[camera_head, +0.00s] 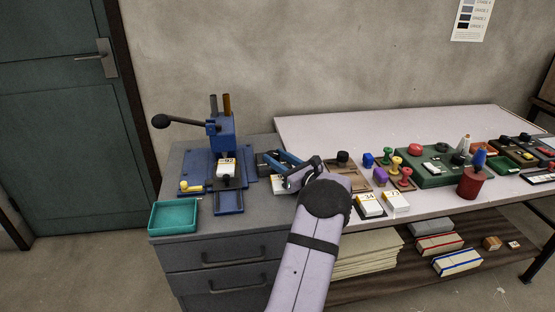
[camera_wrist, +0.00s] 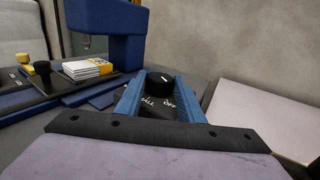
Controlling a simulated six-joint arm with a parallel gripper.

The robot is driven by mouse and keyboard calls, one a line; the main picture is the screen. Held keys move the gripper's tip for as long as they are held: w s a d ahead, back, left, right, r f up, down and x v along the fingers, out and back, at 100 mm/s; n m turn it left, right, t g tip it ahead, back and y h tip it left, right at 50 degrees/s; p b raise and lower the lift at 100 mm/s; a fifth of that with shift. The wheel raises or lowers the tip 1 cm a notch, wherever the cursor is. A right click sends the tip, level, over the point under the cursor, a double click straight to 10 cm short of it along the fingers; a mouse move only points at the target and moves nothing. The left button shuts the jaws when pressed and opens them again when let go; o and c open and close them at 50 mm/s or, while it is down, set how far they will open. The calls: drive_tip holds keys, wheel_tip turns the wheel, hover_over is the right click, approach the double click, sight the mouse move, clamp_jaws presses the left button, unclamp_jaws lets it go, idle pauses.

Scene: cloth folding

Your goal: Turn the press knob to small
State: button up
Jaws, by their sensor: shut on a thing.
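The press knob (camera_wrist: 158,84) is a black round dial with a small white mark on its top, on a dark panel (camera_wrist: 155,104). White lettering on the panel reads "OFF" at the right and a partly hidden word ending in "ALL" at the left. My gripper (camera_wrist: 161,88) has its blue fingers shut on the knob, one on each side. In the head view my gripper (camera_head: 283,162) reaches the dark control box (camera_head: 266,160) just right of the blue press (camera_head: 226,140); the knob is hard to make out there.
The press has a long black-balled lever (camera_head: 161,121). A white and yellow block marked 92 (camera_head: 226,165) sits in it. A teal tray (camera_head: 174,215) is at the cabinet's front left. Stamps, pads and numbered blocks (camera_head: 370,204) crowd the table at the right.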

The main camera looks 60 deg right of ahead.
drive_tip(key=shift+m+h, duration=0.4)
drive_tip(key=shift+h, duration=0.2)
drive_tip(key=o, duration=1.1)
drive_tip(key=shift+c, duration=0.2)
drive_tip(key=shift+a, duration=0.1)
drive_tip(key=shift+b+v, duration=0.4)
drive_tip(key=shift+v, duration=3.25)
drive_tip(key=shift+r, duration=0.15)
